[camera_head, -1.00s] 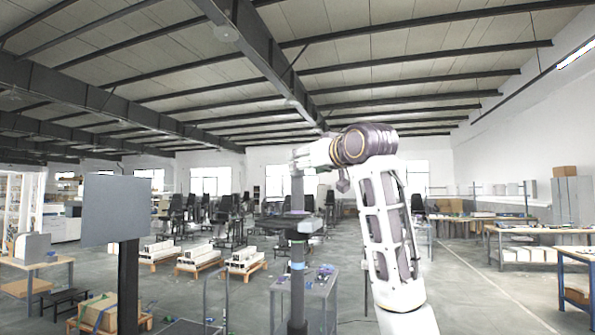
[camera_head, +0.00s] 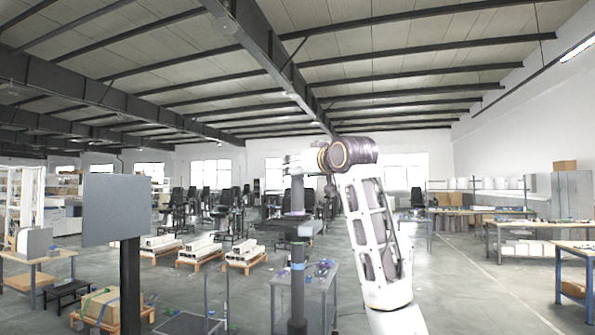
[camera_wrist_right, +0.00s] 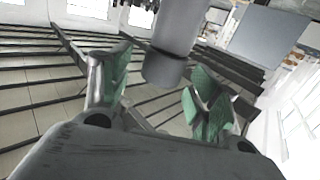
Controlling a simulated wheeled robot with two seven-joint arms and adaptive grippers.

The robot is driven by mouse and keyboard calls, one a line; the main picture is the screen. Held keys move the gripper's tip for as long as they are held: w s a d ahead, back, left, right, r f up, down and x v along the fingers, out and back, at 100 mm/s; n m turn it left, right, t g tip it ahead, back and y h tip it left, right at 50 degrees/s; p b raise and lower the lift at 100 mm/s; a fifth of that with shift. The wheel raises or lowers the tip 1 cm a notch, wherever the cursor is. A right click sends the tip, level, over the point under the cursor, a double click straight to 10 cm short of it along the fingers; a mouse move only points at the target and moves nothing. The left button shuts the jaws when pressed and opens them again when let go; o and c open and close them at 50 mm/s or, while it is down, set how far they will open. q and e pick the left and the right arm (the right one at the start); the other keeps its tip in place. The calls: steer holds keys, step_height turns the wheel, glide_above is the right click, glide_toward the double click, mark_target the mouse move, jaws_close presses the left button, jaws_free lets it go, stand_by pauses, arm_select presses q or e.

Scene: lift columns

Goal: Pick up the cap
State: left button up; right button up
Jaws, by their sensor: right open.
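The cap (camera_wrist_right: 164,68) seems to be the darker end piece of the grey round column in the right wrist view, where the picture is upside down. In the head view the upright column (camera_head: 297,255) stands in the middle; its top is close to my right wrist and the cap is hard to make out. My right gripper (camera_wrist_right: 159,60) is open, its green-padded fingers on either side of the column's end. A gap shows on both sides, though depth is hard to judge. My left gripper is not in view.
A grey panel (camera_head: 117,209) on a dark post stands at the left. A dark platform (camera_head: 290,230) is at the column, and a grey table (camera_head: 312,280) stands by its lower part. Workbenches (camera_head: 495,231) line the right side, with open floor before them.

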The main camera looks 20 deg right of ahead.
stand_by(0.3)
steer(key=c, duration=0.9)
steer(key=shift+c, duration=0.2)
steer(key=shift+r, duration=0.15)
steer(key=shift+r+b, duration=0.45)
steer(key=shift+r, duration=4.35)
